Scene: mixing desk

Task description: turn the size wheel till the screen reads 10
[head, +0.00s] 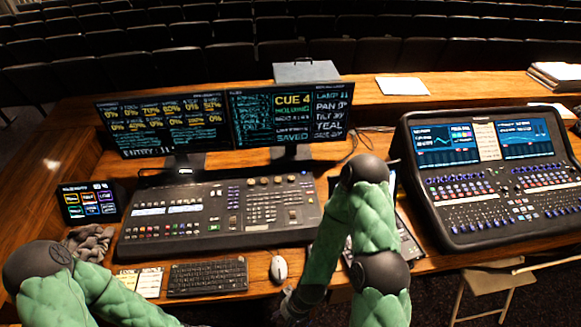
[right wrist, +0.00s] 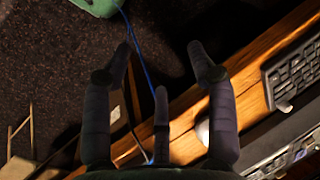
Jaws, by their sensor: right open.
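The lighting desk (head: 150,245) stands on the wooden table, with several small round knobs (head: 278,181) along its upper right. I cannot tell which is the size wheel; no label is legible. The right monitor (head: 318,135) reads CUE 4, HOLDING, PAN 9, TEAL and SAVED, with some lines too small to read. My right gripper (right wrist: 160,48) is open and empty, hanging by the table's front edge; it shows partly in the head view (head: 290,303), below the mouse. My left arm comes in at the lower left, but its gripper is out of view.
A keyboard (head: 208,277), white mouse (head: 279,268) and notes (head: 139,283) lie in front of the lighting desk. A small touch screen (head: 89,203) and dark gloves (head: 89,243) sit left. A large mixer (head: 490,180) stands right. A folding chair (head: 497,278) is below it.

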